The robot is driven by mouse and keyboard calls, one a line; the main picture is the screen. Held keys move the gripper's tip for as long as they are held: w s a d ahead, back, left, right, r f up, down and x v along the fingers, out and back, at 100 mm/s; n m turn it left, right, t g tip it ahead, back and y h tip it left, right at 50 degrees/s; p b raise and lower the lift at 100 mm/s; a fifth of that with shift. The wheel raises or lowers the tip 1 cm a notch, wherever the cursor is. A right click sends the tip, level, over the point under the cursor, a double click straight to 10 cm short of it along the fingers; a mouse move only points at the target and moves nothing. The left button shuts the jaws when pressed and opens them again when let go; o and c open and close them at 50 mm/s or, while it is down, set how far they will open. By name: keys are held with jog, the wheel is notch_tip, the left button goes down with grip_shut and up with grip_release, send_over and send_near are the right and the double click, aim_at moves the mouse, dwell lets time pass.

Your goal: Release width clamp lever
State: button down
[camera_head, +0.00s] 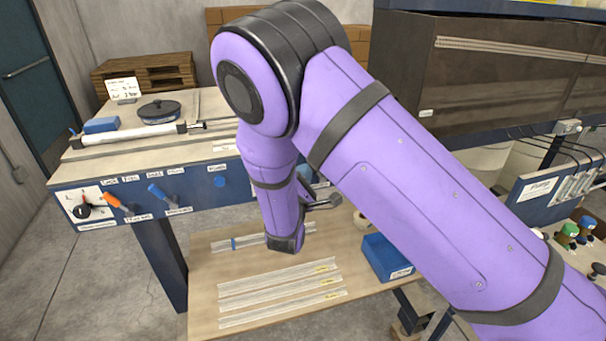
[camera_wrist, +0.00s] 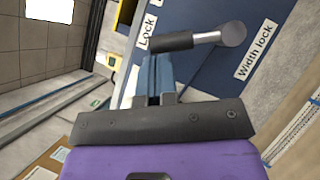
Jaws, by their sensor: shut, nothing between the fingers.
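In the wrist view the width clamp lever (camera_wrist: 170,43) lies across the picture, with a dark sleeve and a rounded grey metal end (camera_wrist: 232,33). A white "Width lock" label (camera_wrist: 255,50) is on the dark blue panel (camera_wrist: 207,65) beside it. My gripper (camera_wrist: 153,63) is shut and empty, its fingertips right at the dark sleeve. I cannot tell whether they touch it. In the head view what looks like the lever's rounded end (camera_head: 335,200) shows beside my arm. My gripper is hidden there behind my arm.
Below, a wooden table (camera_head: 208,270) holds clear strips (camera_head: 280,290) and a blue bin (camera_head: 387,260). A dark cabinet stands at the right.

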jog(key=shift+d+r+m+g, duration=0.25)
jog(key=shift+r+m+g, duration=0.15)
jog(key=shift+m, duration=0.2)
jog(key=w+d+r+m+g+y, duration=0.2)
jog(key=d+m+g, duration=0.3)
jog(key=m, duration=0.4)
jog(key=shift+d+g, duration=0.3)
jog(key=shift+d, duration=0.4)
jog(key=shift+r, duration=0.1)
jog(key=shift+s, duration=0.1)
